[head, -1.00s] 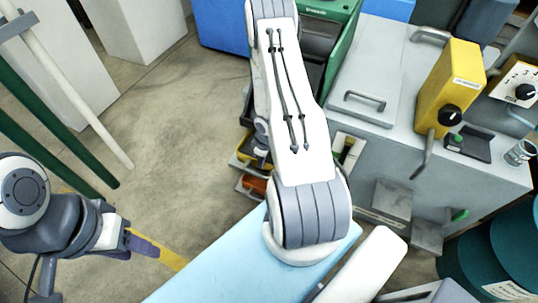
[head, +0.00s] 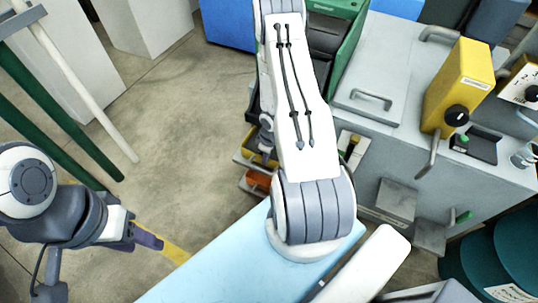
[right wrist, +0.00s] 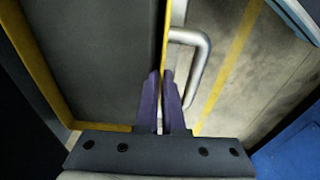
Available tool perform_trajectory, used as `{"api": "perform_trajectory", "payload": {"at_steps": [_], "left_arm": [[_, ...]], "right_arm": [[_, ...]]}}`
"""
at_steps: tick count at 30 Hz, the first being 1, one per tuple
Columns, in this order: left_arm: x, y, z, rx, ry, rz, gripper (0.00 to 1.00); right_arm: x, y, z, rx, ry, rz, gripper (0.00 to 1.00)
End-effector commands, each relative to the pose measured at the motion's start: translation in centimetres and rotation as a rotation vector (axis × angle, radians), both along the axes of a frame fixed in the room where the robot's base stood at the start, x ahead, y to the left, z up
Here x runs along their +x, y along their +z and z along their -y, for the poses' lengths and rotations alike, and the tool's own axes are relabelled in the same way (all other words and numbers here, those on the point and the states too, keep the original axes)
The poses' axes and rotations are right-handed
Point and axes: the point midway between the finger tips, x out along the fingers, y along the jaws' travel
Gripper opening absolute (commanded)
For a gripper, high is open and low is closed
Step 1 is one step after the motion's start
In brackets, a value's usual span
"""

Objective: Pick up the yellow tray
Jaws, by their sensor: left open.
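The yellow tray (right wrist: 166,45) shows in the right wrist view as a yellow rim around a dark grey inside, with a silver bar handle (right wrist: 203,60) on its right side. My right gripper (right wrist: 161,75) has its purple fingers close together, one on each side of the yellow rim, and looks shut on it. In the head view my right arm hides that gripper and most of what is under it; a bit of yellow (head: 250,157) shows beside the arm. My left gripper (head: 158,240) is open and empty over the floor at the lower left.
A grey machine (head: 455,170) with a yellow control box (head: 458,85) stands at the right. Teal drums (head: 505,255) are at the lower right. An orange container (head: 258,183) lies below the yellow piece. Blue bins (head: 228,22) stand at the back. Open floor (head: 175,110) lies at left centre.

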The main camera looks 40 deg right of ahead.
Motion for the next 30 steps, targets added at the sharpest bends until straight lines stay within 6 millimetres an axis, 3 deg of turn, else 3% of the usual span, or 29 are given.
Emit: {"api": "perform_trajectory", "payload": {"at_steps": [4,17,19,26,30], "left_arm": [[0.0,0.4,0.0,0.000,0.000,0.000,0.50],[0.0,4.6,0.0,0.000,0.000,0.000,0.50],[0.0,2.9,0.0,-0.001,0.000,0.001,0.50],[0.0,0.3,0.0,0.000,0.000,0.000,0.50],[0.0,-1.5,0.0,0.000,0.000,0.000,0.50]], "right_arm": [[0.0,1.3,-0.3,-0.002,0.002,0.004,0.00],[0.1,7.7,-0.2,-0.002,0.002,0.005,0.00],[-0.2,6.6,-1.0,-0.001,0.002,0.004,0.00],[-1.2,6.4,-3.3,-0.002,0.004,0.005,0.00],[-2.1,6.4,-5.5,-0.001,0.005,0.005,0.00]]}}
